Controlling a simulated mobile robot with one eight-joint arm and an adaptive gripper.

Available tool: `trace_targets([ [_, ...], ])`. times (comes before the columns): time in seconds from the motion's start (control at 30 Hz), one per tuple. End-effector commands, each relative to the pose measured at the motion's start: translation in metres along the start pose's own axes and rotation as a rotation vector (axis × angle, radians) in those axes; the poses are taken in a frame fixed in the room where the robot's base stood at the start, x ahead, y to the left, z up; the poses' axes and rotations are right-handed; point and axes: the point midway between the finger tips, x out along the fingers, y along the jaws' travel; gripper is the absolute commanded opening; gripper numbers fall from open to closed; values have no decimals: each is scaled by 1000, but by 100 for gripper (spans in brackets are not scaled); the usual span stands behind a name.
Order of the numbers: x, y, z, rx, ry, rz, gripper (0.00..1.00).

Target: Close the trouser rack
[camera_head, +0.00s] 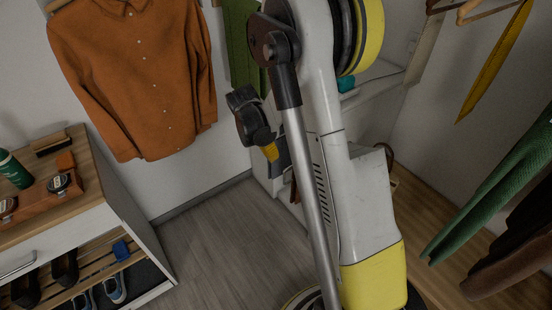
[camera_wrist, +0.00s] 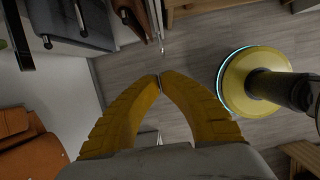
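Folded garments that look like trousers hang at the right of the head view: a green pair (camera_head: 495,190) and a dark brown pair (camera_head: 520,255). The rack bearing them is not clearly seen there. In the wrist view, dark rods with rounded ends, apparently the trouser rack (camera_wrist: 80,22), carry grey (camera_wrist: 72,36) and brown cloth at the top left. My gripper (camera_wrist: 160,78) has its yellow fingertips together with nothing between them. It appears apart from the rods, below and right of them in that view. In the head view my gripper (camera_head: 271,152) is partly hidden by my arm.
An orange shirt (camera_head: 140,75) and a green garment (camera_head: 240,45) hang at the back. A wooden-topped shoe cabinet (camera_head: 85,200) stands at the left. A yellow item (camera_head: 492,62) hangs at the upper right. Grey floor (camera_head: 220,245) is clear between cabinet and my body.

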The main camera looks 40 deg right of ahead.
Motion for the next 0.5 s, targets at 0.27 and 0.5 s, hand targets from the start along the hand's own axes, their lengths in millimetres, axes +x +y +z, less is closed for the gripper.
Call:
trace_targets([
  [0.27,21,-4,17,232,125,-31,30],
  [0.5,66,-9,32,546,301,-77,30],
])
